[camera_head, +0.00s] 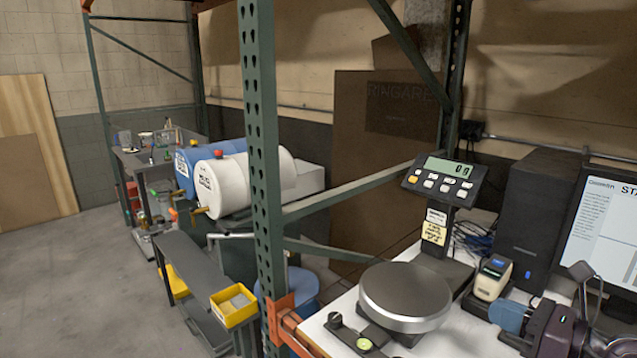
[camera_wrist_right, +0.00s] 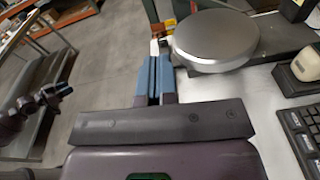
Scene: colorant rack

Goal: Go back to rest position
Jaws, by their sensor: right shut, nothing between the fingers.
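My right gripper (camera_head: 510,316) is at the lower right of the head view, over the white table and to the right of the round scale. Its blue fingers (camera_wrist_right: 154,80) are pressed together in the right wrist view, with nothing between them. The scale's round grey plate (camera_head: 405,292) is empty, and its display (camera_head: 448,169) reads 0 g. In the wrist view the fingertips point toward the left side of the scale plate (camera_wrist_right: 215,42). I do not see my left gripper in the head view.
A label printer (camera_head: 493,278), a black computer tower (camera_head: 538,205) and a monitor (camera_head: 609,225) stand close to my right gripper. A keyboard (camera_wrist_right: 302,135) lies at the wrist view's right edge. A green rack post (camera_head: 262,150) rises left of the scale. Open floor (camera_head: 85,280) lies farther left.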

